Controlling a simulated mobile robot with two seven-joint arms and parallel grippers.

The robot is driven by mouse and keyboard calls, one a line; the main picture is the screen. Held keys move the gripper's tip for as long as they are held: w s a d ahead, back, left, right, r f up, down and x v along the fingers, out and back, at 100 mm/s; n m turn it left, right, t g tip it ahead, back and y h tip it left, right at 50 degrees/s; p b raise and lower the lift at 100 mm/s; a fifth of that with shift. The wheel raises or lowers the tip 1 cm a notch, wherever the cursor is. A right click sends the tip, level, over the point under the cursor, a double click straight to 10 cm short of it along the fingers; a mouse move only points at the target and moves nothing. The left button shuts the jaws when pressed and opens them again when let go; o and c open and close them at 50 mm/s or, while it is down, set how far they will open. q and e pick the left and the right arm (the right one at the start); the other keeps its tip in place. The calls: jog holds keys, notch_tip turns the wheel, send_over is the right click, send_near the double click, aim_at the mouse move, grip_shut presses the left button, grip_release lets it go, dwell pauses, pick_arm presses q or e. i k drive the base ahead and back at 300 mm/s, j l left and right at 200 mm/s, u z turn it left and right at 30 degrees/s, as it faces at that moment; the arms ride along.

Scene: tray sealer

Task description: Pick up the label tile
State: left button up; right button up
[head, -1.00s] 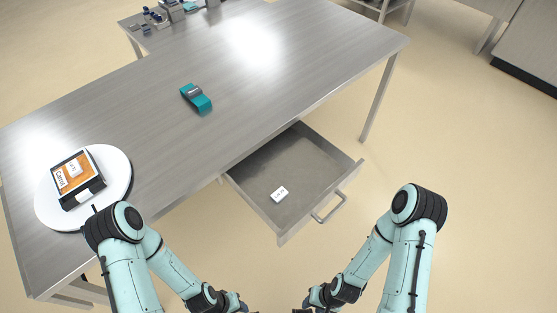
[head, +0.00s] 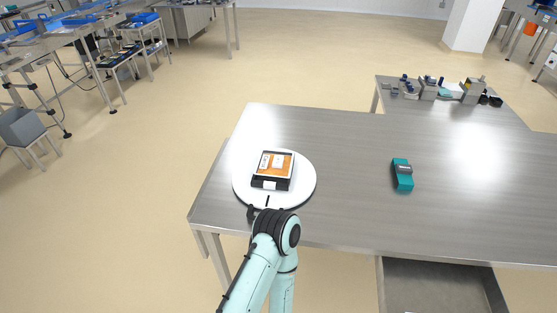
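A black tray (head: 270,184) with an orange top lies on a white round plate (head: 306,190) at the left of the steel table. A small white tile (head: 278,161) lies on the orange top; its print is too small to read. The open drawer (head: 440,284) under the table shows at the bottom right, cut off by the frame edge. The white tile seen in it earlier is out of view or only a sliver at the edge.
A teal hand-held device (head: 402,175) lies on the table (head: 345,150), right of the plate. The table between them is clear. Several small items stand on a second table at the back right. Other benches and a grey bin (head: 22,127) stand at the far left.

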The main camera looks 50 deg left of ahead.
aim_at(277, 161)
jog(key=k+j+u, duration=0.15)
jog(key=u, duration=0.3)
jog(key=k+j+u, duration=0.15)
jog(key=u, duration=0.25)
jog(key=j+u, duration=0.3)
jog(key=u, duration=0.15)
jog(key=k+u, duration=0.2)
jog(key=u, duration=0.3)
